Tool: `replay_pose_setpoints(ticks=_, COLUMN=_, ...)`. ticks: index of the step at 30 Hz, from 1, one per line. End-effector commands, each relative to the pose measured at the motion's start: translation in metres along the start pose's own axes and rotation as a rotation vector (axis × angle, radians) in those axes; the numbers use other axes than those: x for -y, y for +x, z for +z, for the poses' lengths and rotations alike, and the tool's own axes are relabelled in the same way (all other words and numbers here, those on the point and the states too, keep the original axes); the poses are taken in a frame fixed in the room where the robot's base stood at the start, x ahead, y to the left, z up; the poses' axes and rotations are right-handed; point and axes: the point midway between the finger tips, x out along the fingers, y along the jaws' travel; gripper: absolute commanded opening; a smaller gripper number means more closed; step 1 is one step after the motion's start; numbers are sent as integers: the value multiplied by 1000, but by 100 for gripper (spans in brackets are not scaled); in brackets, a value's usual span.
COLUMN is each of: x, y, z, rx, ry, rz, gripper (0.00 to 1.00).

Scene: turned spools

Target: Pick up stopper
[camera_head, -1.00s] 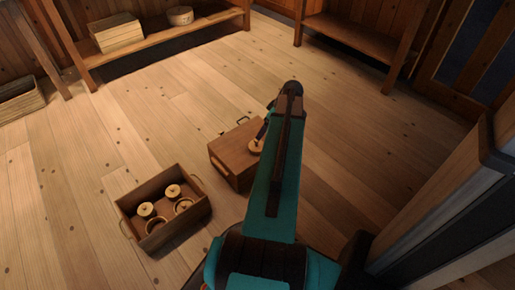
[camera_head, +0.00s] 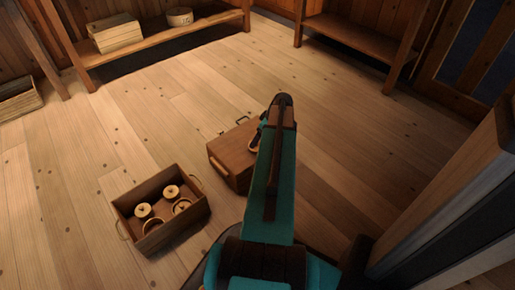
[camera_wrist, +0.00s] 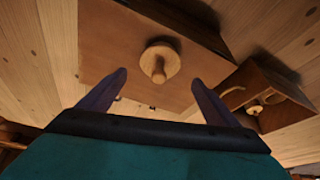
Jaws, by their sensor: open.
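A pale turned wooden piece with a round disc and a knob, which looks like the stopper (camera_wrist: 166,53), stands on top of a brown wooden box (camera_wrist: 110,45) in the wrist view. In the head view the arm hides most of it, and only a sliver shows on the box (camera_head: 228,158). My gripper (camera_wrist: 158,78) is open and empty. Its two fingers point toward the stopper, one on each side of the knob in the picture.
An open wooden crate (camera_head: 150,243) with several turned pieces stands on the floor left of the box. It shows partly in the wrist view (camera_wrist: 290,118). Low shelves (camera_head: 160,50) stand at the back. Floor beyond the box is clear.

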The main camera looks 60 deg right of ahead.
Motion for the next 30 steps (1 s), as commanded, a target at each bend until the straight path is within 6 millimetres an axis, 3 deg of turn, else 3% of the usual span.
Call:
replay_pose_setpoints(ticks=14, x=0, y=5, z=0, rx=0, ry=0, rz=0, gripper=84)
replay_pose_setpoints(ticks=30, x=-2, y=50, z=0, rx=1, ry=-1, rz=0, gripper=84)
